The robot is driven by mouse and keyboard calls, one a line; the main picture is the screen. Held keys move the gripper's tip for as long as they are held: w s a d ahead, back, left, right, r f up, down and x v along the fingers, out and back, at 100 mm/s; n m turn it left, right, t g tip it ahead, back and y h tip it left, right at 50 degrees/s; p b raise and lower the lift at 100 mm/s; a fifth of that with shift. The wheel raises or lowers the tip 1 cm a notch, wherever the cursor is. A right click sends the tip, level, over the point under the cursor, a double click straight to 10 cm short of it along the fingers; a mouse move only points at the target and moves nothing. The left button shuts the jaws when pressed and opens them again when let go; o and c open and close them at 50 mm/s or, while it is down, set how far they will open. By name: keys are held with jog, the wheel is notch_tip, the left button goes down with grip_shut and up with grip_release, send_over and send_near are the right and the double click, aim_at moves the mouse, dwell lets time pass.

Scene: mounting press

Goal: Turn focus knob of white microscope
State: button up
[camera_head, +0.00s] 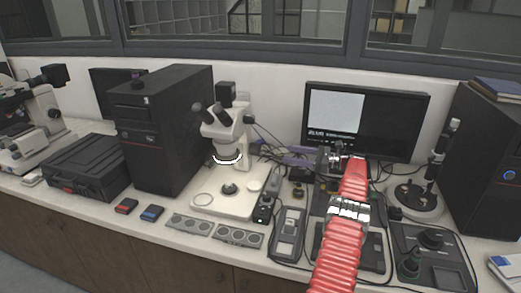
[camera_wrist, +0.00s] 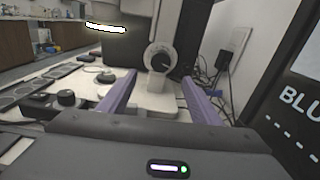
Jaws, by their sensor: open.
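The white microscope (camera_head: 228,128) stands on a white base left of the middle in the head view, with a lit ring under its head. Its white stand also shows in the wrist view (camera_wrist: 168,22). The focus knob (camera_wrist: 159,57), a round dial with a dark and pale face, sits on the side of the stand. My gripper (camera_head: 284,155) is open and empty, with two purple fingers pointing left toward the stand. In the wrist view the fingers (camera_wrist: 160,77) are spread to either side, and the knob shows between and slightly above their tips. I see no contact.
A black computer tower (camera_head: 165,130) stands left of the microscope, and a monitor (camera_head: 365,120) stands behind my arm. Small control boxes (camera_head: 288,232) lie in front. Cables (camera_wrist: 212,78) hang right of the stand. Another microscope (camera_head: 35,125) is at far left.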

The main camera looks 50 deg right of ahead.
aim_at(260, 149)
jog(key=shift+s+d, duration=0.15)
jog(key=shift+s, duration=0.05)
jog(key=shift+w, duration=0.1)
jog(key=x, duration=1.3)
jog(key=shift+w, duration=0.2)
jog(key=shift+c, duration=0.2)
jog(key=c, duration=1)
